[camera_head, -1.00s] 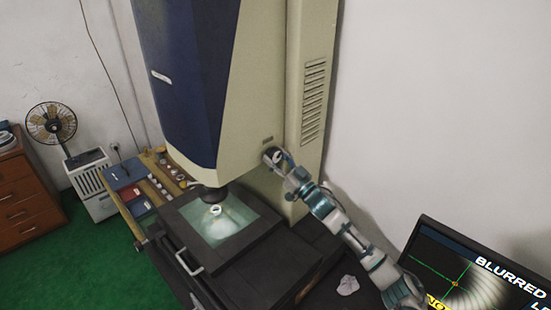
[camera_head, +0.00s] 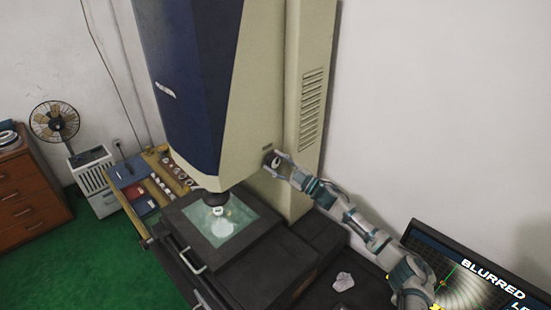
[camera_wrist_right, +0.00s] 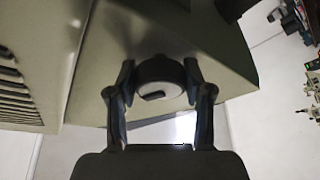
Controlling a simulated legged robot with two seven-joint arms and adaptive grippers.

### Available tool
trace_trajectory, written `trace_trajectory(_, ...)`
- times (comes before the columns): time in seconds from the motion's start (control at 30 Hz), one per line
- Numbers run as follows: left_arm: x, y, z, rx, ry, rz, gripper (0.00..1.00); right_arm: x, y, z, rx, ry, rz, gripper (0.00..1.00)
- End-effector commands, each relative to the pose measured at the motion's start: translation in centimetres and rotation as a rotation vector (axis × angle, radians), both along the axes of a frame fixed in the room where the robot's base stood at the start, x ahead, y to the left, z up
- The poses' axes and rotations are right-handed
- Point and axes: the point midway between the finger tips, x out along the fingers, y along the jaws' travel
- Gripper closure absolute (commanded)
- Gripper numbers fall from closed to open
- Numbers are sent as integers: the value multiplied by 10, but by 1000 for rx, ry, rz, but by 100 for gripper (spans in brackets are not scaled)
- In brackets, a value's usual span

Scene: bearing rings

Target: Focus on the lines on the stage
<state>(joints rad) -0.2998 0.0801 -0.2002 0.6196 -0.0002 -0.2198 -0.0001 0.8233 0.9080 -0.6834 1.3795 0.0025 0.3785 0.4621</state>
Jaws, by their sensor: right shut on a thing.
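The measuring machine, with a blue and cream head (camera_head: 215,90), stands over a dark stage (camera_head: 262,240) with a lit glass plate (camera_head: 237,232). A small bright ring (camera_head: 218,210) lies on the glass below the lens (camera_head: 214,197). My right gripper (camera_head: 272,162) is at the knob on the side of the head. In the right wrist view the knob (camera_wrist_right: 160,82) is round, with a dark rim and pale face, and sits between the two fingers, which are shut on it. The monitor (camera_head: 470,275) at lower right reads "BLURRED" over a striped grey picture with crossed lines. My left gripper is not in view.
A wooden bench (camera_head: 150,195) with small parts and a blue box (camera_head: 127,172) stands left of the stage. A fan (camera_head: 54,121) and brown drawers (camera_head: 25,190) are at far left. Green floor shows at lower left.

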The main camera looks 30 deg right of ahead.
Motion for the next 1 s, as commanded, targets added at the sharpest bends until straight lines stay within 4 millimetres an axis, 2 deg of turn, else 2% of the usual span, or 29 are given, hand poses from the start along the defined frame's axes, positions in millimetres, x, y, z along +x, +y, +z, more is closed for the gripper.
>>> trace_trajectory(0.03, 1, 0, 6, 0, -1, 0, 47, 0, -2, 5, -33, -14, -3, 84)
trace_trajectory(0.4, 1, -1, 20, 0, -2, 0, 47, 1, -2, 3, -219, -79, -4, 84)
trace_trajectory(1.0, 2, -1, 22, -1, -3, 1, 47, 0, -1, 1, -267, -93, -1, 84)
